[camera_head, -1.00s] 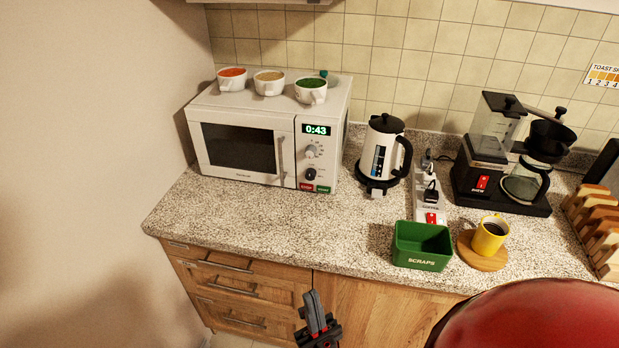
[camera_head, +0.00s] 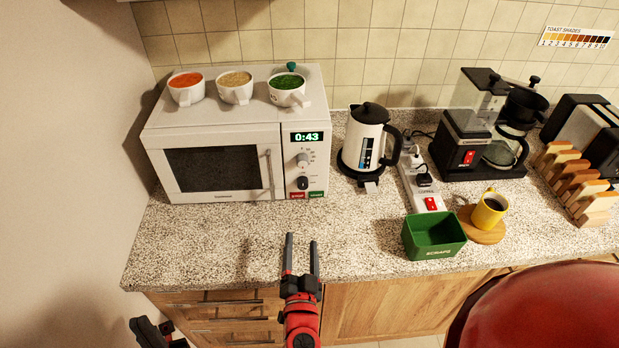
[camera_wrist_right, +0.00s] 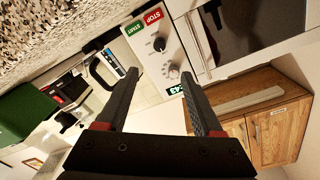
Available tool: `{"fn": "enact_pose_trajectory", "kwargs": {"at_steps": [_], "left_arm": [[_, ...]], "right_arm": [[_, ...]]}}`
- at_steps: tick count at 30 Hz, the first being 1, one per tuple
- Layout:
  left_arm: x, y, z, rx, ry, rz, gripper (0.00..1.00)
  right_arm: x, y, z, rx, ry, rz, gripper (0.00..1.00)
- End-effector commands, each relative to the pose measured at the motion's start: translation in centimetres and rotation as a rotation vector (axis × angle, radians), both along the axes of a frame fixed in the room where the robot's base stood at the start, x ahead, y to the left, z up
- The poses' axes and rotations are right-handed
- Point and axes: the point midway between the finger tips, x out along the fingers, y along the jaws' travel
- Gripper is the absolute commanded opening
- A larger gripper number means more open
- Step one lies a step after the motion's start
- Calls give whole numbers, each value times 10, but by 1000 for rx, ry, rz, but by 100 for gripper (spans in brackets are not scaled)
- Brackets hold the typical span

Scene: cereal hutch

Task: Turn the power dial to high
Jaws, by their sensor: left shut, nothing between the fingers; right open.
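The white microwave (camera_head: 222,120) stands at the counter's left end, its display reading 0:43. Its panel has a light upper dial (camera_head: 303,160) with a printed scale and a dark lower dial (camera_head: 303,183); I cannot read which is the power dial. In the right wrist view the light dial (camera_wrist_right: 173,72) and dark dial (camera_wrist_right: 160,44) show between my fingers, beyond them. My right gripper (camera_head: 301,247) is open and empty, in front of the microwave and apart from it. My left gripper (camera_head: 148,330) is shut and empty at the lower left, low before the drawers.
Three bowls (camera_head: 235,88) sit on the microwave. A kettle (camera_head: 366,140) stands close to its right, then a power strip (camera_head: 420,180). A green scraps bin (camera_head: 433,236) and yellow mug (camera_head: 489,209) stand at the front. The counter before the microwave is clear.

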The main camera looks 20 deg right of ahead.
Motion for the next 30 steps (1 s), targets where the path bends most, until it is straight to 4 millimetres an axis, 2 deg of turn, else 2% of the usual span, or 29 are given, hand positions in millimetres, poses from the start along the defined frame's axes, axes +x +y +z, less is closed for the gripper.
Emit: {"fn": "enact_pose_trajectory", "kwargs": {"at_steps": [5,11,20,24,30], "left_arm": [[0,0,3,0,1,0,0],[0,0,9,0,0,0,0],[0,0,28,0,0,0,0],[0,0,32,0,0,0,0],[0,0,32,0,0,0,0]], "right_arm": [[7,3,1,10,6,18,68],[28,-7,1,7,6,14,68],[85,-27,5,5,3,13,68],[116,-37,3,4,3,14,68],[149,-47,1,4,2,15,68]]}}
